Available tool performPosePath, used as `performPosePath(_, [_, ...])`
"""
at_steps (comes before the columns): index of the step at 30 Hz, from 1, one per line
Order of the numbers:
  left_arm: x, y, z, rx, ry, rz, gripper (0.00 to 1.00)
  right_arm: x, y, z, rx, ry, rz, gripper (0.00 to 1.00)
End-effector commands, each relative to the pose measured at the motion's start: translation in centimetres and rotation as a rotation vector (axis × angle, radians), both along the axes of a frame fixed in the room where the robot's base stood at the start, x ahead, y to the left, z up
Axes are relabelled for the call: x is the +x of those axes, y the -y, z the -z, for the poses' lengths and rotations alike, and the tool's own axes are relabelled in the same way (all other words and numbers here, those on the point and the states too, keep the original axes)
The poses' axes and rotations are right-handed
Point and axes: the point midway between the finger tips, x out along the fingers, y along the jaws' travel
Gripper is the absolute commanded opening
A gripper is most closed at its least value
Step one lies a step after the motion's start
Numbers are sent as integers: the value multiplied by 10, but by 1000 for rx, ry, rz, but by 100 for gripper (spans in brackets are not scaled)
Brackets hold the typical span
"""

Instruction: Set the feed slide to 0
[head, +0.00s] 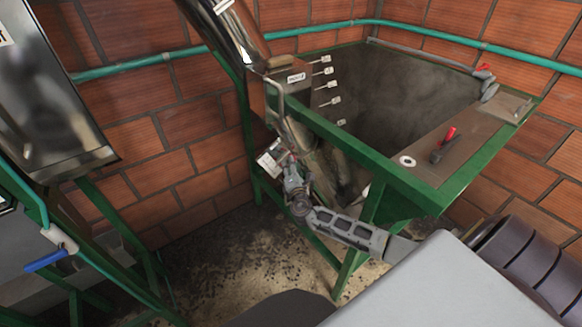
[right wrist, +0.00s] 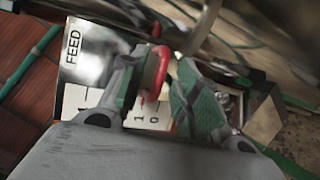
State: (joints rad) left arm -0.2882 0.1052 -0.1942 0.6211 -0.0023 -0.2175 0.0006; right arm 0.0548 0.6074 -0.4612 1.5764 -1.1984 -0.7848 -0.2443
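The feed slide's white plate (right wrist: 88,60), marked FEED, shows in the right wrist view with a scale along its lower edge; a 0 is readable near the right finger. In the head view the plate (head: 268,162) is small, beside the green frame. A red looped handle (right wrist: 160,70) stands before the plate, with a red tip near the scale's low end. My right gripper (right wrist: 168,68) has its fingers apart, the red handle between them, close to the left finger. Contact is unclear. In the head view my right gripper (head: 282,155) is at the plate. My left gripper is out of view.
A green-framed hopper (head: 400,100) stands right of my right gripper, with a red-handled lever (head: 443,145) on its ledge. A steel chute (head: 235,30) comes down above. A blue-handled valve (head: 47,260) is at left. The floor (head: 240,250) below is open, strewn with debris.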

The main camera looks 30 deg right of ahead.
Motion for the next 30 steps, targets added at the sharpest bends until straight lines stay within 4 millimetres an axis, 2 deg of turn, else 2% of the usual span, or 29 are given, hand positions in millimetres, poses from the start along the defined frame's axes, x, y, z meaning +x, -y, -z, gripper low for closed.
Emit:
performPosePath(10, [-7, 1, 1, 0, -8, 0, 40, 2, 1, 0, 0, 0, 0, 32])
performPosePath(18, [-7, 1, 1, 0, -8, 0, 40, 2, 1, 0, 0, 0, 0, 0])
performPosePath(30, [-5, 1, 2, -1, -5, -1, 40, 1, 1, 1, -4, -1, -1, 0])
